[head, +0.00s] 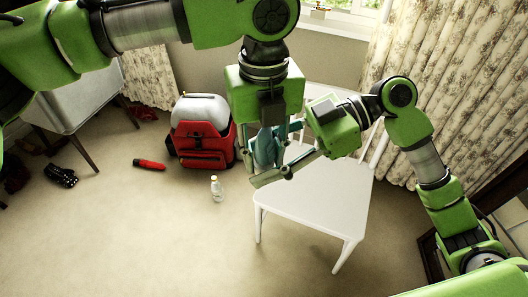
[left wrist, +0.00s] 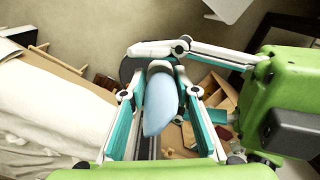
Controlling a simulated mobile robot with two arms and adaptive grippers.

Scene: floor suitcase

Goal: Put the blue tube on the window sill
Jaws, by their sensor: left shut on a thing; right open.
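The blue tube (head: 264,147) is pale blue and is held between the fingers of my left gripper (head: 266,158), in front of the white chair in the head view. In the left wrist view the tube (left wrist: 160,102) lies between the two teal-sided fingers. My right gripper (head: 285,157) is open and very close to it from the right; its fingers reach towards the left gripper. I cannot tell whether they touch the tube. The window sill (head: 345,27) is at the top of the head view, behind the chair, partly hidden by my left arm.
A white chair (head: 315,192) stands below the grippers. A red backpack (head: 203,150), a bottle (head: 217,188) and a red cylinder (head: 150,164) are on the carpet. A small item (head: 319,12) stands at the window. Floral curtains (head: 440,75) hang at right. The front carpet is clear.

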